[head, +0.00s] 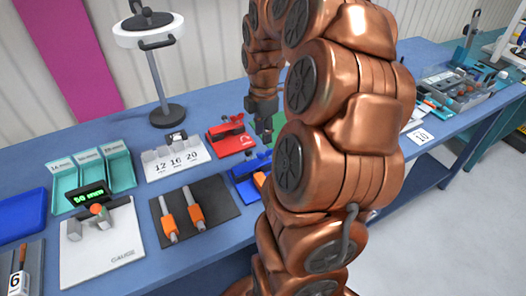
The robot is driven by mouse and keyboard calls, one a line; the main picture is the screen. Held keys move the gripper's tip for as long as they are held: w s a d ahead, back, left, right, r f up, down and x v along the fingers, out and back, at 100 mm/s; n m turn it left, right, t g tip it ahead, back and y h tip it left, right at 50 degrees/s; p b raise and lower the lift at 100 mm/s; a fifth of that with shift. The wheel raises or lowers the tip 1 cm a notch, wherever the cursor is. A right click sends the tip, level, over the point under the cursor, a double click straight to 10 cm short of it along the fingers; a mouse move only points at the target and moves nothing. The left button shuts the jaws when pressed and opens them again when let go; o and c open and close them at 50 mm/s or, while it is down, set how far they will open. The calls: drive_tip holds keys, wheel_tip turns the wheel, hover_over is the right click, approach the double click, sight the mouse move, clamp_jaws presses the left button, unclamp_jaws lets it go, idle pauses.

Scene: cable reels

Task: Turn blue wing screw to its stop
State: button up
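A blue clamp-like fixture (241,176) sits on the blue workbench, partly hidden behind my copper arm. Which part of it is the wing screw is too small to tell. My gripper (265,137) points down above and behind the blue fixture, just right of a similar red fixture (231,137). It looks apart from the blue fixture. Its fingers are dark and small, so whether they are open or shut is unclear. I see nothing held in it.
A dark mat (222,212) with orange-handled tools lies front left of the blue fixture. A white gauge board (110,258), teal bins (92,173) and a numbered white block (177,160) stand further left. A lamp stand (166,113) rises behind. My arm hides the bench's middle.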

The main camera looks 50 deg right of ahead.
sight(263, 152)
drive_tip(key=shift+f+p, duration=1.2)
drive_tip(key=shift+f, duration=2.5)
clamp_jaws()
